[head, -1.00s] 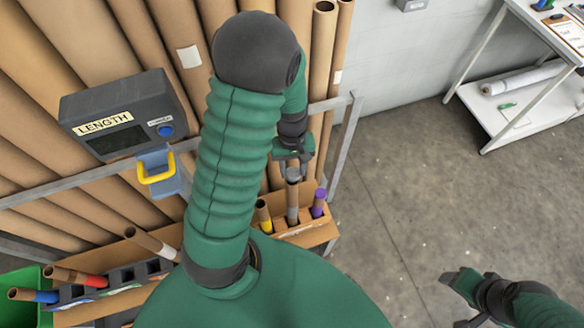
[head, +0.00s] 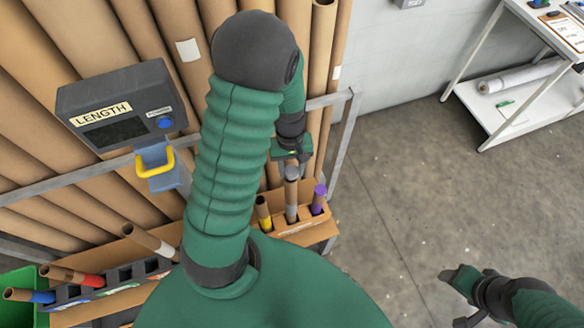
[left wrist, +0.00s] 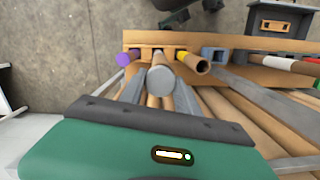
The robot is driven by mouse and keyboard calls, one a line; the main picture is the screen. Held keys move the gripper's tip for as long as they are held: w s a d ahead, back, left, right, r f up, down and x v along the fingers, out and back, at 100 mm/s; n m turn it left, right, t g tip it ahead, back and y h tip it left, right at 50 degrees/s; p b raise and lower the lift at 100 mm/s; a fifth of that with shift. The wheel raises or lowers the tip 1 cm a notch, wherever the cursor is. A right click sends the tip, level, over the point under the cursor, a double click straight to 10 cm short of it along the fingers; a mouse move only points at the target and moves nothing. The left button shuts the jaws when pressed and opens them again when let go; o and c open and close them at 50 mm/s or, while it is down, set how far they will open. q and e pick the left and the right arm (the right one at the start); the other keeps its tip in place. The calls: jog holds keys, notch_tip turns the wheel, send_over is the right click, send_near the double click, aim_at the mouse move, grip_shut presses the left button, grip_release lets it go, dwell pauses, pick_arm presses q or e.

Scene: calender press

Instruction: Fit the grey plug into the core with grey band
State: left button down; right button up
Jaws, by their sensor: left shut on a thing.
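The grey plug (head: 292,173) is at my left gripper (head: 291,160), which is shut on it. The core with grey band (head: 291,205) stands in the middle slot of a cardboard box (head: 312,228), directly below the plug and in line with it. In the left wrist view the plug shows as a round grey end (left wrist: 161,80) over the core. My right gripper (head: 455,298) is open and empty over the floor at the lower right.
A core with yellow band (head: 263,213) and a purple-plugged core (head: 318,197) stand close on either side. Large brown tubes lean in a metal rack behind. A LENGTH gauge (head: 115,105) is at the left. The floor at the right is clear up to a white table (head: 490,90).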

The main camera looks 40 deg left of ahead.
pick_arm(q)
jog(key=shift+s+d+f, duration=0.1)
jog(key=shift+s+f, duration=0.15)
jog(key=shift+f, duration=0.15)
pick_arm(e)
jog(key=shift+f, duration=0.2)
pick_arm(q)
jog(key=c, duration=1.3)
grip_release()
jog(key=o, duration=0.5)
jog(key=shift+w, duration=0.3)
jog(key=shift+c, duration=0.2)
jog(key=shift+o, duration=0.2)
jog(key=shift+w+a, duration=0.1)
jog(key=shift+a, duration=0.15)
pick_arm(e)
jog(key=shift+w+a, duration=0.2)
jog(key=shift+w, duration=0.1)
pick_arm(q)
jog(key=shift+r, duration=0.1)
pick_arm(e)
jog(key=shift+s, duration=0.1)
pick_arm(q)
notch_tip(320, 180, up, 16)
jog(key=w+a, duration=0.1)
jog(key=shift+w+a+r, duration=0.15)
jog(key=shift+w+a, duration=0.05)
jog(key=shift+a, duration=0.15)
pick_arm(e)
jog(key=shift+d, duration=0.1)
